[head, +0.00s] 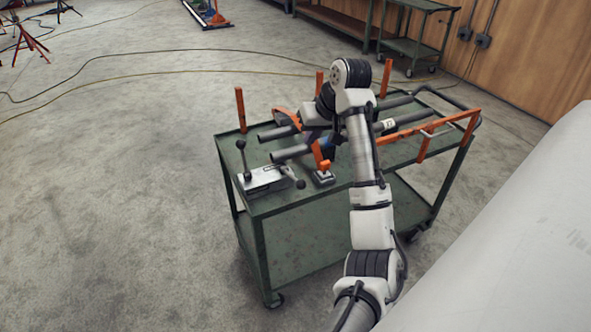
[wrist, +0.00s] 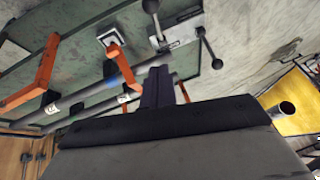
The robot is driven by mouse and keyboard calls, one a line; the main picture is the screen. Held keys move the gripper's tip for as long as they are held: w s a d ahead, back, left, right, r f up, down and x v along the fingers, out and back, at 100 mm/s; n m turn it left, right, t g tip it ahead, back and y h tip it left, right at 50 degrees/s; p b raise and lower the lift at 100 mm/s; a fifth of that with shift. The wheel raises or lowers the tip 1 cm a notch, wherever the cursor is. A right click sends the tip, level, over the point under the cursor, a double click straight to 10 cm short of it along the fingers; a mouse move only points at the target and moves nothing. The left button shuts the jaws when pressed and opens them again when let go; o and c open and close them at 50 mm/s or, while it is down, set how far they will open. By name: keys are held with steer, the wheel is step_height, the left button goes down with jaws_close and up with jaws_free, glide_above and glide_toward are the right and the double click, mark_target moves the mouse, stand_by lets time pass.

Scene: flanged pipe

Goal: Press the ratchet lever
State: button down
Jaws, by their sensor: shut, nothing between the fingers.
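A silver ratchet-like block (head: 265,180) sits on the near left corner of the green cart top. One ball-ended lever (head: 244,160) stands upright from its left end, and a shorter one with a dark knob (head: 300,184) sticks out at its right. I cannot tell which is the ratchet lever. In the wrist view, the block (wrist: 182,32) is at the upper middle, with a knobbed lever (wrist: 208,48) reaching right. My gripper (wrist: 157,72) is shut and empty, apart from the levers. In the head view it is partly hidden by my arm.
The green cart (head: 285,205) carries dark pipes (head: 290,152), orange upright posts (head: 240,108) and an orange frame (head: 425,130) close to my arm. A small pad (head: 323,178) lies right of the block. Cables cross the floor behind; the floor left of the cart is clear.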

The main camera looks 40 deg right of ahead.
steer(key=p, duration=0.3)
glide_above(300, 185)
steer(key=w+d, duration=0.4)
steer(key=w, duration=0.1)
step_height(300, 185, down, 8)
steer(key=shift+s+a+f+p, duration=0.15)
steer(key=shift+s+a+f, duration=0.1)
steer(key=shift+f, duration=0.55)
steer(key=shift+s+a+f+p, duration=0.15)
steer(key=shift+a+f, duration=0.15)
steer(key=shift+f, duration=0.45)
steer(key=shift+s+a+f+p, duration=0.15)
steer(key=shift+s+a+f, duration=0.1)
steer(key=shift+f, duration=0.55)
